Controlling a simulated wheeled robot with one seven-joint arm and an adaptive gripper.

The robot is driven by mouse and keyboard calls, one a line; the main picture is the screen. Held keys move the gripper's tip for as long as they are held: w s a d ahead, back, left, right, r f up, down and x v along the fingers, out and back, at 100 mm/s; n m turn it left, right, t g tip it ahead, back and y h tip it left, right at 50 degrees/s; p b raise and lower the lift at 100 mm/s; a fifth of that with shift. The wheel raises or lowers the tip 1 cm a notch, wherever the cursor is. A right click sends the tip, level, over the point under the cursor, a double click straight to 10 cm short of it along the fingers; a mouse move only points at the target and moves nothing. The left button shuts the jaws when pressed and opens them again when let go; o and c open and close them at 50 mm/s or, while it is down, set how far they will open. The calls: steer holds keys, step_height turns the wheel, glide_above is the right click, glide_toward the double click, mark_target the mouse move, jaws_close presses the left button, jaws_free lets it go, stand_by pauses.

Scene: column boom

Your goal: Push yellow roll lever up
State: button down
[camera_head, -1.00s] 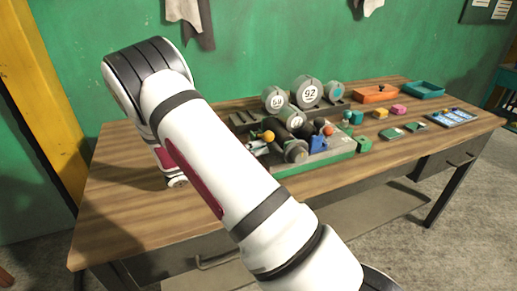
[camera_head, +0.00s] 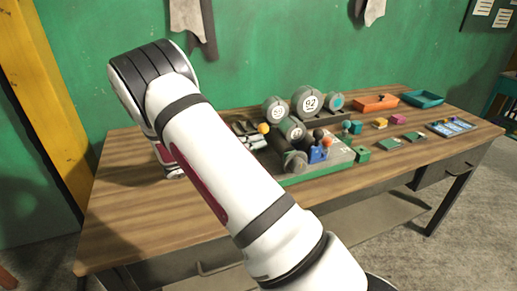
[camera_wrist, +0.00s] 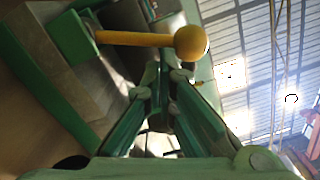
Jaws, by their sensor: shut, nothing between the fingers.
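The yellow roll lever shows in the head view as a yellow ball (camera_head: 263,127) at the left of the control panel, just above my gripper (camera_head: 257,143). In the wrist view, the yellow rod and ball knob (camera_wrist: 190,43) run sideways just beyond the fingertips of my gripper (camera_wrist: 166,76). My gripper is shut with nothing in it. The fingertips are very close to the rod beside the ball; I cannot tell whether they touch. My arm hides part of the panel's left side in the head view.
The panel (camera_head: 325,163) also bears round gauges (camera_head: 305,101), a blue lever block (camera_head: 318,152) and an orange-red ball (camera_head: 327,142). An orange tray (camera_head: 376,103), a teal tray (camera_head: 422,99) and small blocks lie right on the wooden table (camera_head: 125,215). Its left side is clear.

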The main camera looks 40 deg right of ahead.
steer(key=w+r+n, duration=0.2)
steer(key=n, duration=0.1)
steer(key=shift+w+d, duration=0.25)
steer(key=shift+d, duration=0.1)
steer(key=shift+w, duration=0.1)
stand_by(0.4)
steer(key=shift+a, duration=0.1)
